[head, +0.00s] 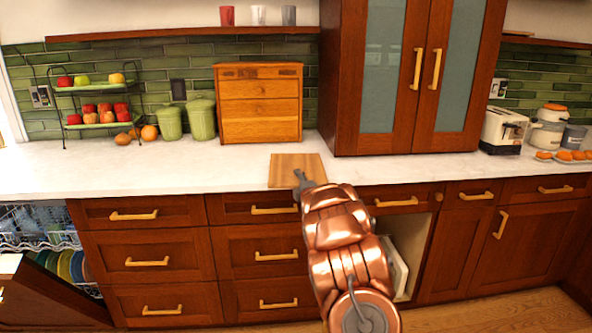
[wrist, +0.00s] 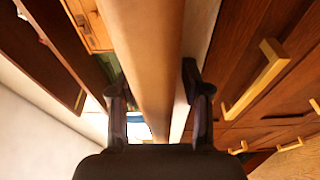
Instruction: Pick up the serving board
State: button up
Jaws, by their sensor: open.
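The serving board (head: 296,165) is a flat, light-brown wooden board lying on the white counter, its near edge at the counter's front edge. My gripper (head: 301,181) is at that near edge in the head view, where its fingers are small and partly hidden by my arm. In the wrist view the board (wrist: 146,55) shows as a long tan slab running between the two open fingers (wrist: 158,105). One finger is on each side of it, with visible gaps. Whether either finger touches the board cannot be told.
A wooden bread box (head: 259,112) and green canisters (head: 201,119) stand behind the board. A tall glass-door cabinet (head: 390,75) rises at the right. Drawers (head: 265,240) lie below the counter. An open dishwasher (head: 45,225) is at lower left. The counter left of the board is clear.

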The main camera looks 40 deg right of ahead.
jog(key=shift+c, duration=0.3)
grip_shut()
jog(key=shift+r, duration=0.1)
